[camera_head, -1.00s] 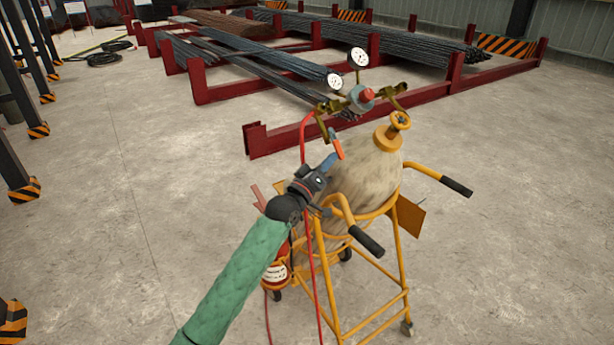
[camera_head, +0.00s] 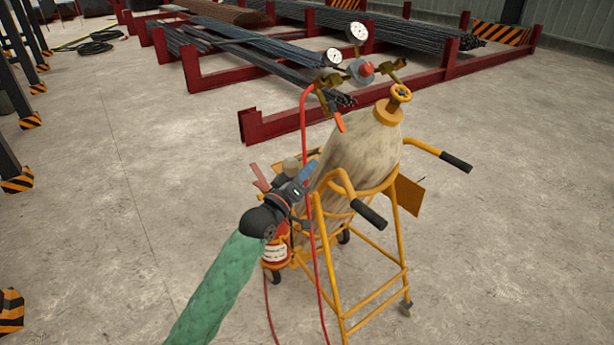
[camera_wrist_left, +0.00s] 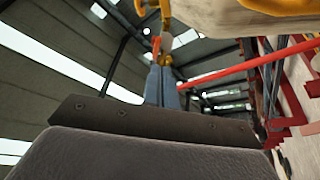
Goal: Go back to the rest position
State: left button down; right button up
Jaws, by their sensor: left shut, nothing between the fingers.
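My left gripper (camera_head: 308,172) is at the left side of a gas cylinder (camera_head: 343,160) on a yellow cart (camera_head: 398,235), in front of the red hose (camera_head: 306,130). Its blue-grey fingers are together and empty; they also show in the left wrist view (camera_wrist_left: 162,88). The cylinder leans in the cart and has a yellow valve wheel (camera_head: 400,93) on top. Two gauges and a regulator (camera_head: 361,70) with an orange-handled part (camera_head: 340,122) sit above it. From this view I cannot tell whether the gripper touches the hose. My right gripper is not in view.
A fire extinguisher (camera_head: 276,246) hangs low on the cart's left side. The cart's black-gripped handles (camera_head: 456,162) stick out right and forward. Red racks (camera_head: 290,122) with steel bars stand behind.

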pick_arm(q)
jog(key=w+a+f+m+g+y, duration=0.1)
jog(key=a+f+m+g+y, duration=0.3)
jog(key=f, duration=0.9)
jog(key=w+a+f+m+g+y, duration=0.15)
jog(key=a+f+y, duration=0.4)
jog(key=f, duration=0.75)
jog(key=s+a+f+g+y, duration=0.1)
jog(key=s+a+f+g, duration=0.1)
jog(key=s+f, duration=0.35)
jog(key=s+a+f+g+y, duration=0.1)
jog(key=s+a+f, duration=0.15)
jog(key=f, duration=0.55)
jog(key=s+a+f+n+g, duration=0.2)
jog(key=s+a+f+g, duration=0.1)
jog(key=s+f, duration=0.75)
jog(key=s+f+g, duration=0.1)
jog(key=s+f, duration=0.4)
jog(key=s, duration=0.5)
jog(key=s+f+g, duration=0.2)
jog(key=s+f, duration=0.4)
jog(key=s, duration=0.4)
jog(key=s+f+g+y, duration=0.1)
jog(key=s+f, duration=0.5)
jog(key=s, duration=0.4)
jog(key=shift+a+f+n, duration=0.2)
jog(key=shift+a+n, duration=0.1)
jog(key=shift+n, duration=0.05)
